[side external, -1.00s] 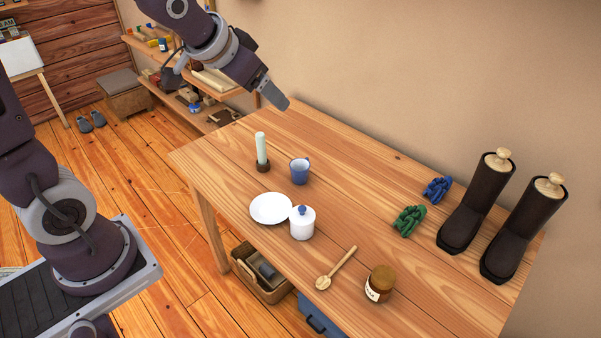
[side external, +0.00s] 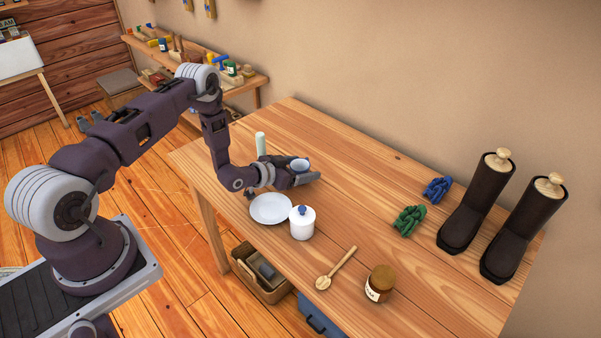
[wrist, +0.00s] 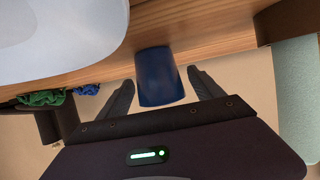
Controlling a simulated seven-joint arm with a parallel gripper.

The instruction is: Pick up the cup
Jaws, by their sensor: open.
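The blue cup (side external: 300,163) stands on the wooden table, its lower part hidden behind my gripper in the side view. My gripper (side external: 309,176) is low over the table, tilted nearly level, with its fingers at the cup. In the wrist view the cup (wrist: 160,77) lies between the two spread fingers of my gripper (wrist: 163,92). Small gaps show between the cup and the fingers, so the gripper is open around it.
A pale green candle (side external: 261,143) stands close behind my gripper. A white plate (side external: 271,208) and a lidded white pot (side external: 302,222) are in front. A wooden dipper (side external: 337,268), a jar (side external: 380,283) and boots (side external: 477,202) are farther right. The table's middle is clear.

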